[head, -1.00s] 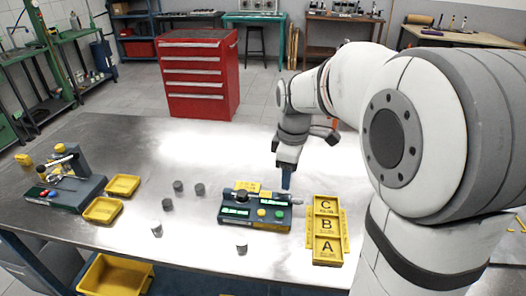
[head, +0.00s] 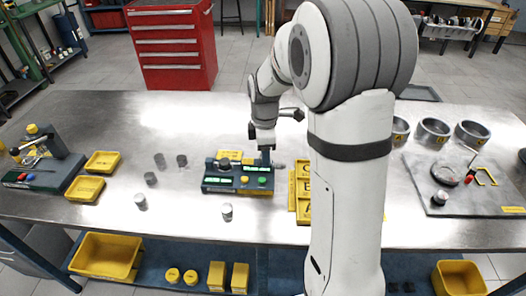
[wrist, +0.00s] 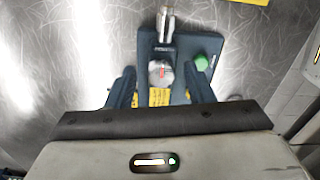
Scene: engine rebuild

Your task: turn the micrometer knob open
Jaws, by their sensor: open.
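In the wrist view, a round silver knob (wrist: 161,72) with a red mark lies between my fingers, seen from above. A metal barrel (wrist: 166,24) extends beyond it, and the green button (wrist: 202,62) is to its right. My gripper (head: 265,158) is open and points down at the station's right end. In the wrist view its fingers (wrist: 160,78) flank the knob with visible gaps. Contact cannot be seen.
Small grey cylinders (head: 227,212) stand left and in front of the station. Yellow trays (head: 85,189) lie further left. A lettered yellow tray (head: 303,181) is close on the right, partly behind my arm. Metal rings (head: 433,131) and a grey mat (head: 425,190) lie right.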

